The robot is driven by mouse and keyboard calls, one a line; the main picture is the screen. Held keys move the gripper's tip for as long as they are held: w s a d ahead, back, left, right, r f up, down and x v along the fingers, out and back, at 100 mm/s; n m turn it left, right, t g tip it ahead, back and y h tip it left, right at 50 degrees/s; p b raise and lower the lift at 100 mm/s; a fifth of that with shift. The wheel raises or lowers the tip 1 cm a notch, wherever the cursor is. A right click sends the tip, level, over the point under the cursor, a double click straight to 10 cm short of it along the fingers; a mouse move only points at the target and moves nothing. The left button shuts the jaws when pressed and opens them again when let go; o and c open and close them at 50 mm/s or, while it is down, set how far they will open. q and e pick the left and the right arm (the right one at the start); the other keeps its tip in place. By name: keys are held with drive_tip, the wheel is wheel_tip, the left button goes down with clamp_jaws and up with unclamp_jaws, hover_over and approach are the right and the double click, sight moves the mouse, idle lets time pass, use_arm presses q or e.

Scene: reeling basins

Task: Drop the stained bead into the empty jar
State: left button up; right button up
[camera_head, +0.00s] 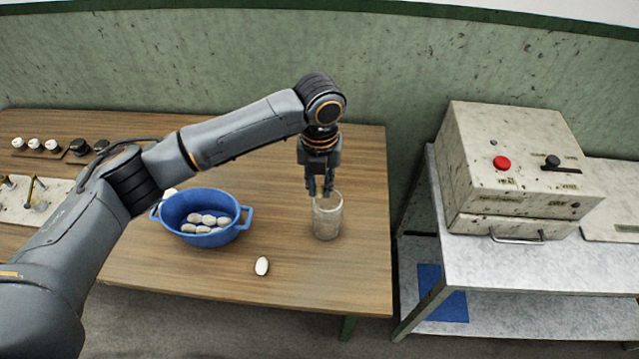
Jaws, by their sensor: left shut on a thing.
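My left gripper (322,190) points straight down, with its fingertips at the mouth of the clear glass jar (328,222). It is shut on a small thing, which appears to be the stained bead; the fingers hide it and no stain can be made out. The jar stands upright near the right end of the wooden table and looks empty. A whitish oval bead (262,266) lies loose on the table, left of and nearer than the jar. My right gripper is not in view.
A blue two-handled basin (186,237) holding several whitish ovals stands left of the jar. Small knobs and fittings line the table's far left. A stained box with a red button (502,163) sits on a separate grey bench to the right, across a gap.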

sight(320, 189)
use_arm(q)
drive_tip(key=shift+f, duration=0.1)
drive_tip(key=o, duration=0.7)
wheel_tip(320, 189, up, 12)
idle(0.3)
